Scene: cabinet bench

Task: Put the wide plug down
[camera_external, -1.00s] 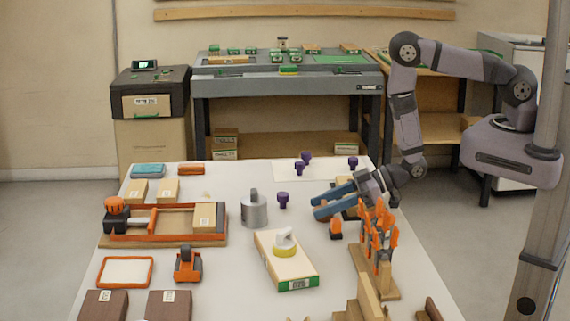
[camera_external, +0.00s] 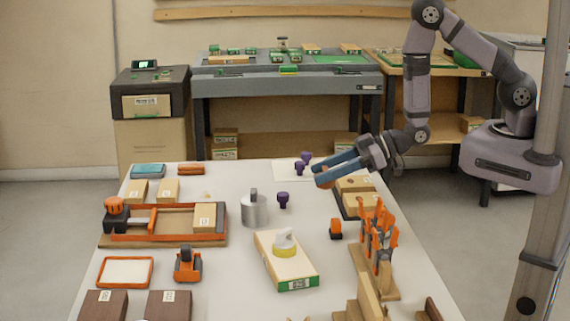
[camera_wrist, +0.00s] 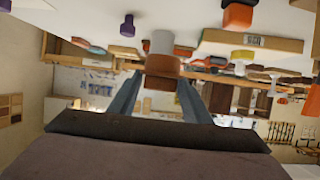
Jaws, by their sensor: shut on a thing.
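My gripper (camera_external: 324,174) is shut on a brown plug (camera_external: 326,183), which I take to be the wide plug. It is held at the fingertips above the far right part of the table. In the wrist view the brown plug (camera_wrist: 162,66) sits between the blue fingers, with a wider part and a narrower part. A wooden block piece (camera_external: 358,203) with a dark base lies below and to the right of the gripper. Whether it has an opening for the plug cannot be made out clearly.
Purple knobs (camera_external: 283,198) stand on the table, some near a pale sheet (camera_external: 284,172). A grey metal cylinder (camera_external: 254,212), an orange piece (camera_external: 336,229) and an orange tool rack (camera_external: 377,240) stand nearby. A long box (camera_external: 297,270) carries a white-and-yellow piece. Bare table shows left of the orange piece.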

